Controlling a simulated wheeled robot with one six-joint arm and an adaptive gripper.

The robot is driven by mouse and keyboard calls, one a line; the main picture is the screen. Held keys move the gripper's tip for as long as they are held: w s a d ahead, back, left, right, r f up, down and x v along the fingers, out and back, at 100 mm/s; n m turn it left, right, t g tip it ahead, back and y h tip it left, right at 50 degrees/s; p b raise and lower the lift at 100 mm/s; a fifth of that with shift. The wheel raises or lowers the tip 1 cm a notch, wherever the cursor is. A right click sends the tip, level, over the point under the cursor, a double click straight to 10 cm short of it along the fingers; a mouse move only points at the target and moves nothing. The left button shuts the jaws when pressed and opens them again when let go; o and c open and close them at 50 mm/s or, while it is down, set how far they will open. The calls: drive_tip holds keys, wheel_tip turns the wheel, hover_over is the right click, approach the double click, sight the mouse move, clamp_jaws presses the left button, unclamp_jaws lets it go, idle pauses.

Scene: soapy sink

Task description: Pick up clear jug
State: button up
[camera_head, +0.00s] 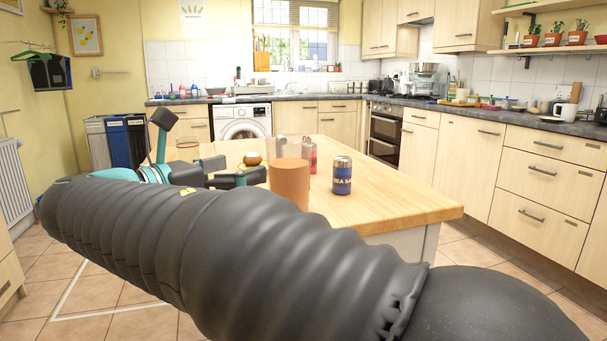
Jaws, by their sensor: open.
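A clear jug (289,148) stands upright on the wooden table top, with a see-through upper part. Its lower part looks orange-brown, and I cannot tell if that is its contents. My gripper (208,160), black and teal, is open over the left part of the table. It is to the left of the jug, apart from it, with nothing visible between its fingers. My dark ribbed arm crosses the front of the view and hides the near left of the table and perhaps the jug's base.
A blue sea salt tin (342,176) stands right of the jug, with a red can (312,158) partly behind the jug. A small round brown thing (252,158) lies left of the jug. The table's right side (400,197) is clear.

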sight(291, 154)
drive_tip(key=x, duration=1.2)
drive_tip(key=shift+w+a+f, duration=0.1)
drive_tip(key=shift+w, duration=0.1)
drive_tip(key=shift+c, duration=0.3)
drive_tip(key=c, duration=1.5)
